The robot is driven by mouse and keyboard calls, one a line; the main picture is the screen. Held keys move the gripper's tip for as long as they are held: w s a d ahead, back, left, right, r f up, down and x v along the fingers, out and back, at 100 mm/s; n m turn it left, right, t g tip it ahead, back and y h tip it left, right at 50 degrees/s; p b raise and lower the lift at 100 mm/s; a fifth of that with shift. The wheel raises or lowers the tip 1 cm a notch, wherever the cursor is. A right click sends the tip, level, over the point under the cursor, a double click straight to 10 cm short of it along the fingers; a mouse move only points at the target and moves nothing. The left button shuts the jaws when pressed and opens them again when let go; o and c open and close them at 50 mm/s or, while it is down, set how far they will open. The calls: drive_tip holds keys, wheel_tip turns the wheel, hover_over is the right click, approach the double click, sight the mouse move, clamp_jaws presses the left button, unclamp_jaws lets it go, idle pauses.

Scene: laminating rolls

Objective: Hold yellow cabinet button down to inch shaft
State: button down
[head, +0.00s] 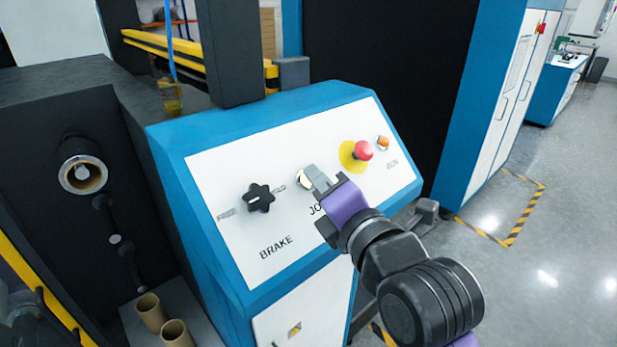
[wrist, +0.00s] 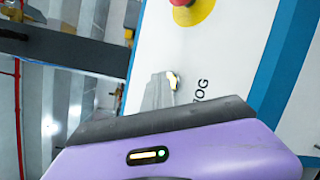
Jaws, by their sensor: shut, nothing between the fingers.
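The blue cabinet (head: 170,143) has a sloped white control panel (head: 213,170). The wrist view shows the shut fingers (wrist: 158,92) pointing at the panel. Whether the button is pressed in, I cannot tell. The shaft is not clearly identifiable.
A black brake knob (head: 259,198) is left of the button. A red emergency stop (head: 362,151) on a yellow disc and an orange button (head: 383,143) are to the right. Cardboard cores (head: 150,312) stand at lower left. Open floor lies to the right.

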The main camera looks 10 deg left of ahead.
drive_tip(key=shift+s+d+r, duration=0.3)
drive_tip(key=shift+d+r, duration=0.1)
drive_tip(key=shift+r, duration=0.15)
drive_tip(key=shift+s+d+r+p, duration=0.55)
drive_tip(key=shift+d+r, duration=0.15)
drive_tip(key=shift+r, duration=0.2)
drive_tip(key=shift+s+d+r+p, duration=0.55)
drive_tip(key=shift+d+r, duration=0.15)
drive_tip(key=shift+r, duration=0.15)
